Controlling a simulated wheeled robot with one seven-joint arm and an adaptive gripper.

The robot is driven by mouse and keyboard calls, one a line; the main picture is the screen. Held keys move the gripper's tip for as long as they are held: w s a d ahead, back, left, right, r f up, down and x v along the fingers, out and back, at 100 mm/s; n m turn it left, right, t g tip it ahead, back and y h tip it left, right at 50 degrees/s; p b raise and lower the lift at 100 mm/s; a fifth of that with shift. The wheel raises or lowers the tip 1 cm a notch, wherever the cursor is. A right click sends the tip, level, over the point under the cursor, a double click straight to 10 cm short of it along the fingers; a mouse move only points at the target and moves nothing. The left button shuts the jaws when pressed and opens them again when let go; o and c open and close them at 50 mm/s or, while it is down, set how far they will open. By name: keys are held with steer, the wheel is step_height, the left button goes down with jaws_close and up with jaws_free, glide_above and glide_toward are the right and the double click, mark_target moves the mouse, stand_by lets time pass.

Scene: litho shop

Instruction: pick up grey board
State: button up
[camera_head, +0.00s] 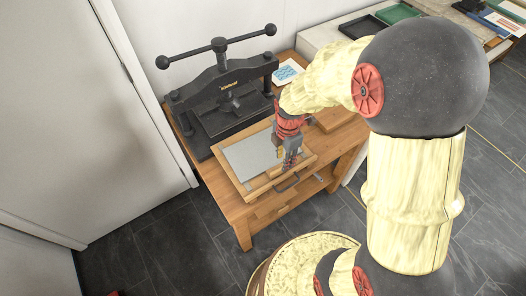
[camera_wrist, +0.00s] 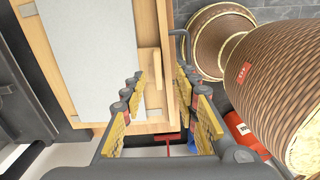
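The grey board (camera_head: 252,156) is a flat pale sheet lying in a shallow wooden tray (camera_head: 262,190) on the wooden bench. In the wrist view the grey board (camera_wrist: 88,60) fills the upper left, with the tray's wooden rim to its right. My gripper (camera_head: 290,161) is over the tray's right part, beside the board. In the wrist view my gripper (camera_wrist: 161,78) is open. A small wooden strip (camera_wrist: 149,92) shows between its fingers, next to the board's edge. I cannot tell whether the fingers touch anything. My gripper hides part of the tray in the head view.
A black press (camera_head: 222,85) stands on the bench behind the tray. A blue-patterned card (camera_head: 287,72) lies at the back right. A dark handle (camera_head: 286,184) sticks out at the tray's front. A white door is at the left; dark tiled floor lies in front.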

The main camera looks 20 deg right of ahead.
steer(key=shift+w+a+f+b, duration=0.15)
steer(key=shift+f+b, duration=0.5)
steer(key=shift+f, duration=1.3)
steer(key=shift+w+a+f+b, duration=0.15)
steer(key=shift+f+b, duration=0.5)
steer(key=shift+f, duration=1.3)
steer(key=shift+s, duration=0.1)
steer(key=c, duration=0.3)
steer(key=c, duration=0.4)
jaws_close()
